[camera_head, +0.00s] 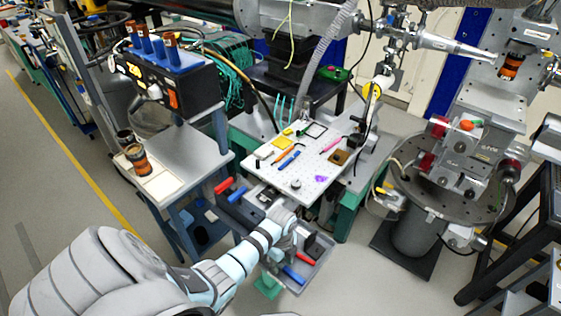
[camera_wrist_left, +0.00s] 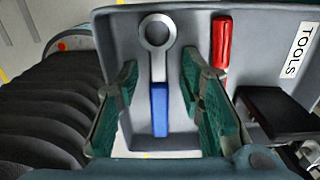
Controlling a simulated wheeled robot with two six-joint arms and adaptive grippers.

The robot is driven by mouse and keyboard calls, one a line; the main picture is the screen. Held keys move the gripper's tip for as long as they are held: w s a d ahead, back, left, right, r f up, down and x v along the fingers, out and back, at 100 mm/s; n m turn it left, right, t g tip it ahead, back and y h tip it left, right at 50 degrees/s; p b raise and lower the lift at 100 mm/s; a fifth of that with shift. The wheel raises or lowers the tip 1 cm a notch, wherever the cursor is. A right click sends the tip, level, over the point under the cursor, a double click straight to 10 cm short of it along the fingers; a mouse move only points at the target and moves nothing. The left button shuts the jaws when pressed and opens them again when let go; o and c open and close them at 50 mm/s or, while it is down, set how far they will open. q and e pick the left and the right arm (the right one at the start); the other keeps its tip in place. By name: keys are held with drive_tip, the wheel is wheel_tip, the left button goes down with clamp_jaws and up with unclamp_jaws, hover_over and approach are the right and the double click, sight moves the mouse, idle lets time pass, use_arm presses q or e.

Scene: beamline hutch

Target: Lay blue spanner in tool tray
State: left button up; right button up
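The blue spanner (camera_wrist_left: 160,105), a grey ring end with a blue handle, lies in the grey tool tray (camera_wrist_left: 117,30) labelled TOOLS. The spanner's blue handle (camera_head: 293,275) also shows in the head view, in the tray (camera_head: 318,270) below the perforated table. My left gripper (camera_wrist_left: 158,88) is open above the tray, with one finger on each side of the spanner and gaps to both. In the head view my left gripper (camera_head: 300,242) is partly hidden by its own wrist. My right gripper is not in view.
A red-handled tool (camera_wrist_left: 222,43) lies right of the spanner in the tray, and a black block (camera_wrist_left: 275,112) is farther right. The white perforated table (camera_head: 318,170) holds several small tools. A grey side table (camera_head: 180,165) stands to the left.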

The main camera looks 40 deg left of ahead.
sight(281, 264)
use_arm(q)
drive_tip(key=shift+r, duration=0.1)
drive_tip(key=shift+r, duration=0.35)
wheel_tip(281, 264, up, 12)
drive_tip(key=p, duration=0.3)
drive_tip(key=shift+f+p, duration=0.2)
drive_tip(key=shift+p, duration=0.15)
